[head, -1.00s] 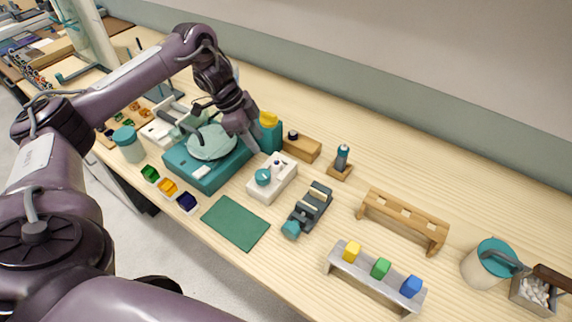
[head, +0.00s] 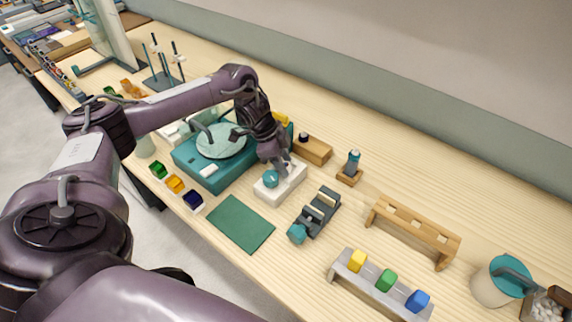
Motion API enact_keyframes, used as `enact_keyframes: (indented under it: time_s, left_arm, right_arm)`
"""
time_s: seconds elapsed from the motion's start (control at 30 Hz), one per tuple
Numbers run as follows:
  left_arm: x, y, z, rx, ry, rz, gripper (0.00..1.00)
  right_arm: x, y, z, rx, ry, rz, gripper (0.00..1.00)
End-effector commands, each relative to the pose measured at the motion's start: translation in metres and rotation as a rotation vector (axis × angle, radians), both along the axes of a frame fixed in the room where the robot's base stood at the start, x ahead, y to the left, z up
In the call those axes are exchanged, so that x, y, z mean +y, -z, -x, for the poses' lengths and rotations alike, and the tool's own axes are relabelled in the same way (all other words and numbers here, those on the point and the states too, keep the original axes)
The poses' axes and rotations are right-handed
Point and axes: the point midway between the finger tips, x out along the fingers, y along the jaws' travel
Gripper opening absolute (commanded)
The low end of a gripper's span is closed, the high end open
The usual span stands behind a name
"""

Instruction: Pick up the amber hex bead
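An amber bead (head: 175,183) sits in a small white tray at the left front of the bench, between a green bead (head: 157,170) and a dark blue bead (head: 193,200). Its exact shape is too small to tell. My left gripper (head: 283,170) points down over the white block with a teal knob (head: 271,194), to the right of the amber bead and apart from it. The arm hides part of that block, and I cannot tell whether the fingers are open or shut. My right gripper is not in view.
A teal machine with a round pale plate (head: 215,145) stands between the amber bead and my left gripper. A green mat (head: 241,223) lies in front. A dark clamp device (head: 318,212), a metal rack with coloured cubes (head: 372,287) and a wooden rack (head: 415,232) stand to the right.

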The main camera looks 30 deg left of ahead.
Motion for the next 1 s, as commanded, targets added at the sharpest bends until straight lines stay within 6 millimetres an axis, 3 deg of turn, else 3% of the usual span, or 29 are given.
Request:
enact_keyframes:
  time_s: [0.2, 0.47, 0.77, 1.0]
  left_arm:
    - [0.0, 0.002, 0.0, -0.001, 0.0, 0.0, 0.38]
    - [0.0, 0.001, 0.0, -0.001, 0.0, 0.0, 0.05]
    - [0.0, -0.001, -0.001, -0.001, 0.0, 0.001, 0.04]
    - [0.0, -0.022, -0.002, -0.006, 0.001, 0.001, 0.04]
  right_arm:
    - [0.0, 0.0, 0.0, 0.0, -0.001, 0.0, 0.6]
    - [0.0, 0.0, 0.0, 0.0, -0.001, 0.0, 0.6]
    - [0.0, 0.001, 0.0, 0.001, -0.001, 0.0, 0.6]
    - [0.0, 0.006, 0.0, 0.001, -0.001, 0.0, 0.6]
